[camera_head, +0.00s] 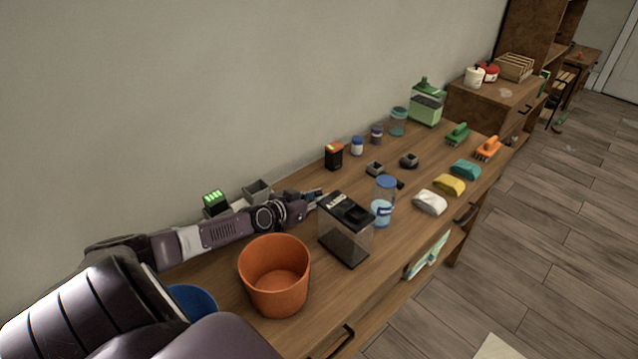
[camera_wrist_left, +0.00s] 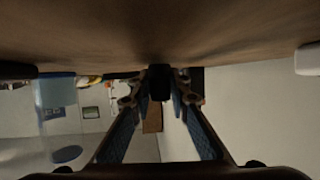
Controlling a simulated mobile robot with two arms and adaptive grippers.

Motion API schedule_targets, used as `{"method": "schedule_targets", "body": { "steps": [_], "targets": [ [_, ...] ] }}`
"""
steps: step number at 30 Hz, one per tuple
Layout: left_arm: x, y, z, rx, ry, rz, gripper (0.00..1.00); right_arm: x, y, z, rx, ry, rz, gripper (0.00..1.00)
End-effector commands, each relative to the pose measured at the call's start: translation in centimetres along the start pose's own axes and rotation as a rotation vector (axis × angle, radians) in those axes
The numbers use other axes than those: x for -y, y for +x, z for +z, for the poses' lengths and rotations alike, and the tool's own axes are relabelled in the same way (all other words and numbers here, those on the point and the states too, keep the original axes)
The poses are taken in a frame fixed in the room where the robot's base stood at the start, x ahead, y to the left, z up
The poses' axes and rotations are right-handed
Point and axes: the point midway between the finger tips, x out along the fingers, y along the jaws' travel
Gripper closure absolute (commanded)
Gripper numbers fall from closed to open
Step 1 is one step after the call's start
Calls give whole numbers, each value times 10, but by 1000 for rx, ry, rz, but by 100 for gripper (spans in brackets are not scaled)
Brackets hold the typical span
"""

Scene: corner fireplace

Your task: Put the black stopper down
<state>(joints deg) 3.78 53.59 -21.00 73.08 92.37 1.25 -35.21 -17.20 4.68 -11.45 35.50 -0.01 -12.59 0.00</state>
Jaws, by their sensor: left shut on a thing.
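My left gripper (camera_head: 318,195) reaches in low over the wooden table, behind a clear container with a black lid. In the left wrist view the two fingers (camera_wrist_left: 160,97) come together on a small dark piece, the black stopper (camera_wrist_left: 160,80). The stopper appears close to the tabletop, which fills the top of that view; I cannot tell whether it touches. In the head view I cannot make out the stopper at the fingertips. My right gripper is not in view.
The black-lidded container (camera_head: 346,240) and an orange pot (camera_head: 274,278) stand in front of the left arm. A blue-lidded jar (camera_head: 384,205), small dark holders (camera_head: 375,169) and white, yellow and teal pieces (camera_head: 450,185) lie farther right. Bare wood shows between them.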

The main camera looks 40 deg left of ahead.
Motion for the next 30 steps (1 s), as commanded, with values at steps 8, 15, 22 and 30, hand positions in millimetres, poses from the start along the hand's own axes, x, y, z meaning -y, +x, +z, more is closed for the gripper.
{"method": "schedule_targets", "body": {
  "steps": [8,15,22,30],
  "targets": [
    [-4,1,18,21,-3,6,75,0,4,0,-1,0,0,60],
    [-5,1,21,25,-5,7,66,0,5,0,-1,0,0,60],
    [-5,-2,15,26,-6,7,66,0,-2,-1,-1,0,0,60],
    [-4,-35,4,26,-1,7,66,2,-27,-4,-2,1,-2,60]
  ]
}}
